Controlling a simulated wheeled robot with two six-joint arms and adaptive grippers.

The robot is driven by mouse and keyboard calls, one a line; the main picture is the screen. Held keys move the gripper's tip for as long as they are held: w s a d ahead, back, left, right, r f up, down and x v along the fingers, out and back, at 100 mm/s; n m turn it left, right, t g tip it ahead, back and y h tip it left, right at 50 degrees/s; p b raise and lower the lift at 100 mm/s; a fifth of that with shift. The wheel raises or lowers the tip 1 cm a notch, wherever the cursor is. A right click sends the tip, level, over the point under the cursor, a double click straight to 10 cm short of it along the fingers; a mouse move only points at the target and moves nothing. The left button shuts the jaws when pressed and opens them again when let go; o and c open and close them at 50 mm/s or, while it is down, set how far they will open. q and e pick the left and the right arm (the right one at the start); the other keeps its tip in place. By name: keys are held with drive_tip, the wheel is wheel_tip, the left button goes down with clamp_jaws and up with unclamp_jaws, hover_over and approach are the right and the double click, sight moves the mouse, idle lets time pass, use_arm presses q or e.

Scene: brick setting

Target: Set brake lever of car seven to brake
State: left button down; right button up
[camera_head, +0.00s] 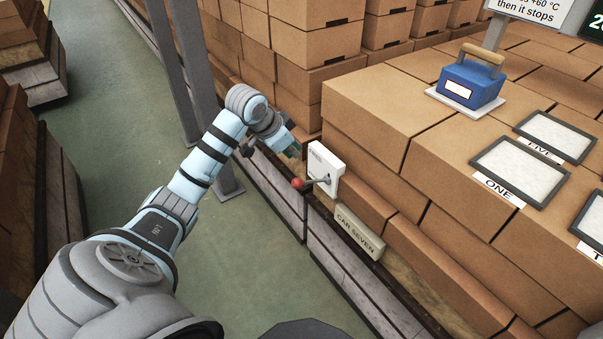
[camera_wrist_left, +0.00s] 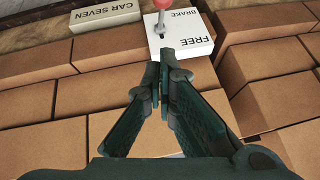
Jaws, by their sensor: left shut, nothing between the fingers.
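The brake lever is a grey rod with a red ball knob (camera_head: 298,184), standing out from a white plate (camera_head: 326,165) on the side of the stacked cartons. A sign reading CAR SEVEN (camera_head: 359,232) is beside it. In the left wrist view the plate (camera_wrist_left: 200,47) reads FREE and BRAKE upside down, FREE nearer my fingers. The red knob (camera_wrist_left: 163,4) is at the top edge, and the rod points towards the BRAKE end. My left gripper (camera_head: 296,150) is shut and empty beside the plate's upper end; its fingertips (camera_wrist_left: 162,65) appear just short of the lever. My right gripper is out of view.
Brown cartons are stacked behind and right of the plate. A blue block with a wooden handle (camera_head: 470,82) and framed panels (camera_head: 518,170) lie on top. A grey post (camera_head: 205,90) stands behind my left arm. The green floor aisle (camera_head: 105,150) is open at left.

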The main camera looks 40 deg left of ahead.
use_arm(q)
drive_tip(key=b, duration=0.2)
hover_over(301, 185)
drive_tip(key=w+d, duration=0.1)
wheel_tip(301, 185, down, 9)
drive_tip(key=f, duration=0.2)
drive_tip(key=s+a+f, duration=0.1)
drive_tip(key=shift+f, duration=0.15)
drive_tip(key=shift+w, duration=0.1)
drive_tip(key=shift+b, duration=0.3)
